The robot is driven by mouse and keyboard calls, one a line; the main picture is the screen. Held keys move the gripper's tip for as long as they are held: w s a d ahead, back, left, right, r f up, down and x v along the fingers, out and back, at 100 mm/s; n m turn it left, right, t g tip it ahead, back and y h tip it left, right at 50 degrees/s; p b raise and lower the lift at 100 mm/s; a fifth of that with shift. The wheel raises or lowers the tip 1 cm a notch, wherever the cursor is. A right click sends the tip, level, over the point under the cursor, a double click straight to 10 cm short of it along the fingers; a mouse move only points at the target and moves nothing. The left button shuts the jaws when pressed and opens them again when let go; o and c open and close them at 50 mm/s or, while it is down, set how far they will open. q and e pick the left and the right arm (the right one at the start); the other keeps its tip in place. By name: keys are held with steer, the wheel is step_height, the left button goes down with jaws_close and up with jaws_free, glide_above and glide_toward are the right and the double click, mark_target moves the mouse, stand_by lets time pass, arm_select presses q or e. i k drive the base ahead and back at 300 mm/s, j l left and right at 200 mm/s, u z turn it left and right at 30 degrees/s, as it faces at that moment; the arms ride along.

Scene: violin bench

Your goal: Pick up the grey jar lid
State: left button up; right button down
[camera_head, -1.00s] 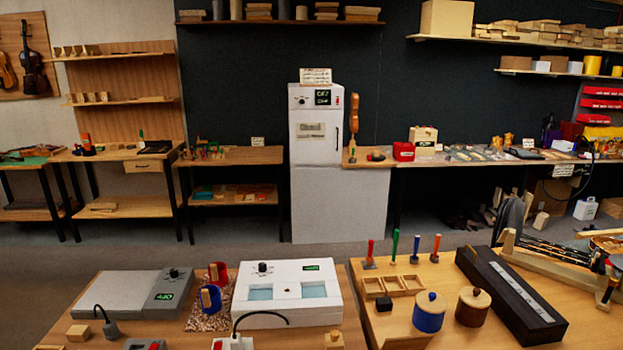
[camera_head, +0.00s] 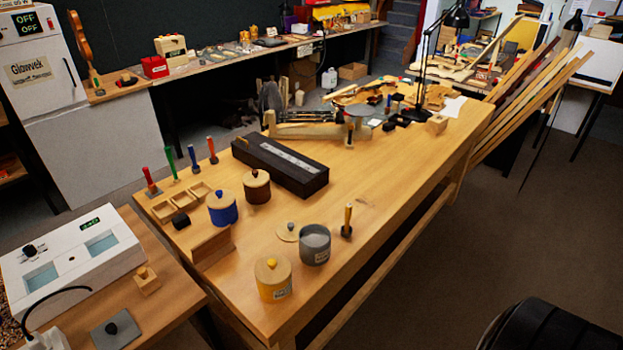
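The grey jar (camera_head: 315,245) stands open on the wooden workbench, near its front edge. A round, flat wooden lid with a small grey knob, the grey jar lid (camera_head: 288,232), lies on the bench just left of the jar. Neither of my grippers is in view.
A yellow lidded jar (camera_head: 273,279) stands in front of the lid, a blue one (camera_head: 222,208) and a brown one (camera_head: 257,187) behind it. A wooden-handled tool (camera_head: 347,222) stands right of the grey jar. A long black box (camera_head: 280,167) lies farther back. The bench's right front is clear.

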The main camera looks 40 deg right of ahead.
mark_target(287, 232)
steer(key=z, duration=1.15)
